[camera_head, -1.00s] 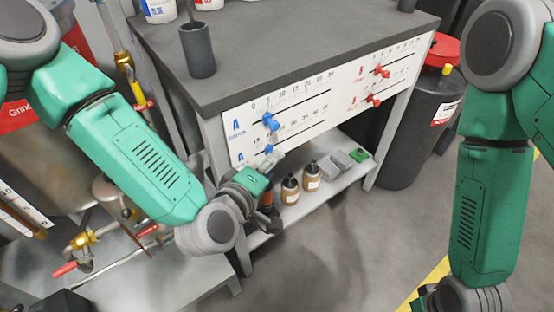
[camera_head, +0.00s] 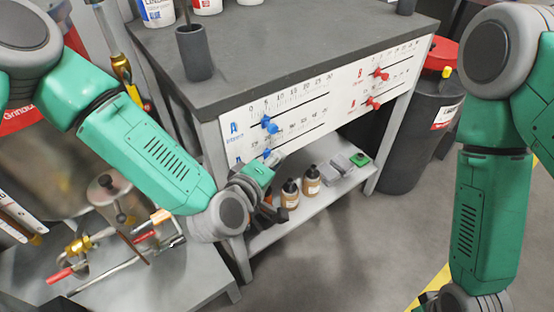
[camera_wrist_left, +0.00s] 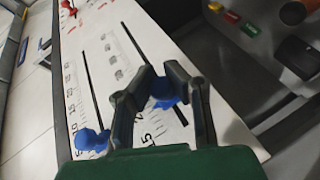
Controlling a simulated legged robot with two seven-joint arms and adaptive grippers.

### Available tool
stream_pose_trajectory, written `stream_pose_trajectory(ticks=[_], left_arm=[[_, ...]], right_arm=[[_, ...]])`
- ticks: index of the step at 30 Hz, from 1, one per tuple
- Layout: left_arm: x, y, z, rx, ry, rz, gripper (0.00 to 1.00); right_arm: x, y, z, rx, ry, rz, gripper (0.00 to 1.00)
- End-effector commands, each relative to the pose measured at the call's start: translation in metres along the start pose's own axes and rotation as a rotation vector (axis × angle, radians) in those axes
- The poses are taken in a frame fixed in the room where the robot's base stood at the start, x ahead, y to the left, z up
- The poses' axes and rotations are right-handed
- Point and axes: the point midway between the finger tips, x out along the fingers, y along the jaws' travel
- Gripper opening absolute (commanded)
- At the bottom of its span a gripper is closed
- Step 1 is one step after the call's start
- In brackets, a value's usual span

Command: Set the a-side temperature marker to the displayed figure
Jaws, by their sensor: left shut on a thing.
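A white scale panel (camera_head: 345,97) is on the front of the grey workbench. Its A side has two blue markers, an upper one (camera_head: 270,125) and a lower one (camera_head: 267,153), each on a black slot with printed numbers. My left gripper (camera_head: 268,162) is at the lower A slot. In the left wrist view its fingers (camera_wrist_left: 160,92) are shut on the lower blue marker (camera_wrist_left: 163,90). The upper blue marker (camera_wrist_left: 90,139) stands free on the neighbouring slot. The small labels are too blurred to read, and I can make out no displayed figure. My right gripper is out of frame.
Two red B-side markers, upper (camera_head: 381,73) and lower (camera_head: 373,102), sit to the right on the panel. Brown bottles (camera_head: 311,180) stand on the lower shelf (camera_head: 300,209), under the panel. A dark bin (camera_head: 418,140) with a red lid stands right of the bench.

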Motion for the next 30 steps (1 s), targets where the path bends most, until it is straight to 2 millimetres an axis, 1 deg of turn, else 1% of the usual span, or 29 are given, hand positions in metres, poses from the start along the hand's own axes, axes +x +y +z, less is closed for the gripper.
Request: stream_pose_trajectory(ticks=[2, 7, 10, 12, 19, 20, 21, 22, 30], left_arm=[[0.002, 0.002, 0.001, 0.002, -0.003, 0.005, 0.00], [0.026, 0.013, 0.010, 0.006, 0.003, 0.005, 0.00], [0.035, 0.017, 0.012, 0.007, 0.007, 0.004, 0.00], [0.037, 0.018, 0.012, 0.007, 0.009, 0.004, 0.00], [0.036, 0.018, 0.011, 0.005, 0.009, 0.006, 0.00], [0.036, 0.018, 0.011, 0.004, 0.009, 0.007, 0.19], [0.035, 0.018, 0.011, 0.004, 0.008, 0.007, 0.33], [0.035, 0.018, 0.011, 0.003, 0.008, 0.007, 0.37], [0.036, 0.017, 0.014, 0.005, 0.003, 0.001, 0.37]], right_arm=[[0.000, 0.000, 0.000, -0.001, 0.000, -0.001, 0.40], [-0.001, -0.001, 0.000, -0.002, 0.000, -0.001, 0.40], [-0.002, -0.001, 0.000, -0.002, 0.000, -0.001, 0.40], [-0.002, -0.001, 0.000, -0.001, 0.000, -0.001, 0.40], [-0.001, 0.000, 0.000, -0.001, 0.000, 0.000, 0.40], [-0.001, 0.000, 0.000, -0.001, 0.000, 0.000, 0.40], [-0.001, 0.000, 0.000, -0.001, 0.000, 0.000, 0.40], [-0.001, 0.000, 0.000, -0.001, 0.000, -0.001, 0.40], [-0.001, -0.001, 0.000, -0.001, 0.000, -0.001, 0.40]])
